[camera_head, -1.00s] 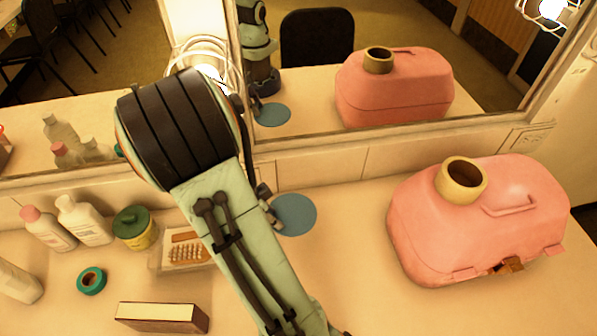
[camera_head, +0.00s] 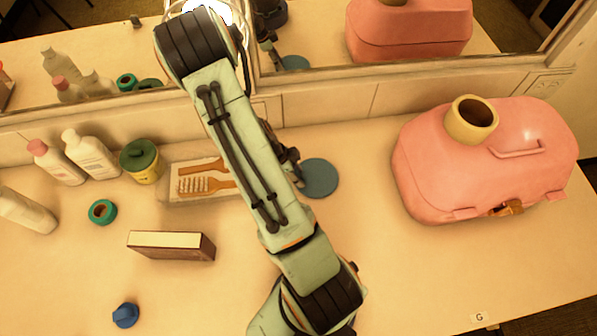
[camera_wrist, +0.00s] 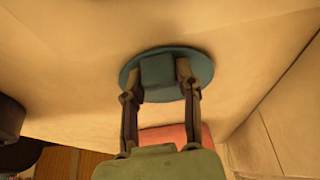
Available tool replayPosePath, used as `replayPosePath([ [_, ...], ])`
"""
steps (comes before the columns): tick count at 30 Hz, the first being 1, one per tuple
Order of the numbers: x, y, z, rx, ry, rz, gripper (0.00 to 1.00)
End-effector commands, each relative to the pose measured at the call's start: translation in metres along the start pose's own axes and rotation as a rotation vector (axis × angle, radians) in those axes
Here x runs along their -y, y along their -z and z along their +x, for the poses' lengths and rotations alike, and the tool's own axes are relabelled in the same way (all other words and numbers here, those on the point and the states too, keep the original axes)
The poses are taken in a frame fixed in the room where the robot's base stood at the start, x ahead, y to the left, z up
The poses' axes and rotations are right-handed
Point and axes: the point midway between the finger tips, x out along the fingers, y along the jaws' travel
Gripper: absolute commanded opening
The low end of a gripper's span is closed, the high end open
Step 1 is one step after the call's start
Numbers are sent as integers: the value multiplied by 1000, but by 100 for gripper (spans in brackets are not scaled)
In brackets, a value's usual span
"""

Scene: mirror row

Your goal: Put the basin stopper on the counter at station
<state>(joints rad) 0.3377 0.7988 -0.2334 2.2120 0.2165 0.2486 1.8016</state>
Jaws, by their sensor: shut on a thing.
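The basin stopper (camera_wrist: 203,68) is a flat blue-grey disc with a block-shaped grip in the middle. In the wrist view my gripper (camera_wrist: 158,76) is shut on that grip, one finger on each side. In the head view the stopper (camera_head: 321,178) shows just right of my forearm, left of the pink case; the arm hides most of my gripper. I cannot tell whether the disc touches the counter (camera_head: 380,265). A small tag marked G (camera_head: 479,318) is on the counter's front edge at the lower right.
The pink case (camera_head: 440,180) stands on the right. On the left are several bottles (camera_head: 90,155), a green-lidded jar (camera_head: 142,162), a brush tray (camera_head: 170,190), a teal ring (camera_head: 102,212), a dark box (camera_head: 170,246) and a blue knob (camera_head: 125,315). The mirror stands behind. The front middle right is clear.

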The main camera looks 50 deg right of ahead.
Motion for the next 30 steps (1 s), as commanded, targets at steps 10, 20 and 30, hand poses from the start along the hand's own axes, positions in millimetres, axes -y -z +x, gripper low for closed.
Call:
replayPosePath([
  [10, 0, -1, 3, 0, 0, 0, 0],
  [20, 0, -1, 2, 0, 1, 0, 58],
  [30, 2, -1, -38, 2, 7, -1, 58],
])
